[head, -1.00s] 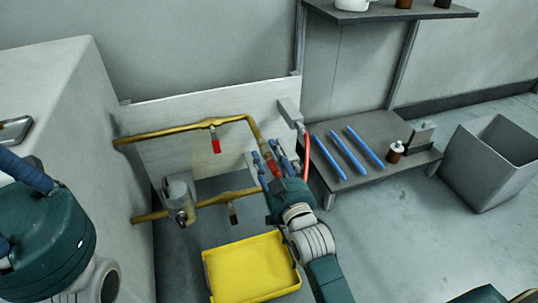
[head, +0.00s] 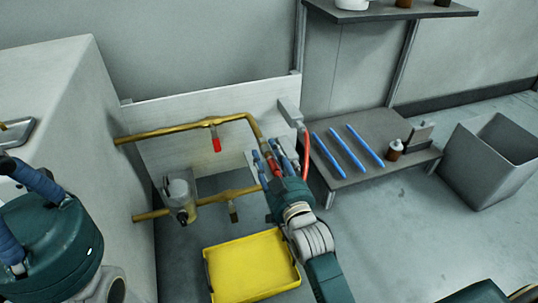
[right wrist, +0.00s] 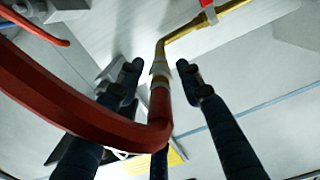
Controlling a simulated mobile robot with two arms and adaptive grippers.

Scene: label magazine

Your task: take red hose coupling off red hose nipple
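The red hose coupling (right wrist: 159,98) sits at the end of the brass pipe in the right wrist view, with a pale collar at its upper end. The red hose (right wrist: 70,92) curves away from its lower end. The brass end above it, where the red hose nipple joins (right wrist: 161,50), is partly covered by the collar. In the head view the coupling (head: 272,163) shows between blue fingers. My right gripper (right wrist: 160,72) is open, its fingers on both sides of the coupling with gaps visible. My left gripper (head: 15,205) is at the left edge, its fingertips not clearly shown.
A yellow tray (head: 252,264) lies below the pipes. A low table (head: 366,124) with several blue rods and a grey bin (head: 492,165) are at right.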

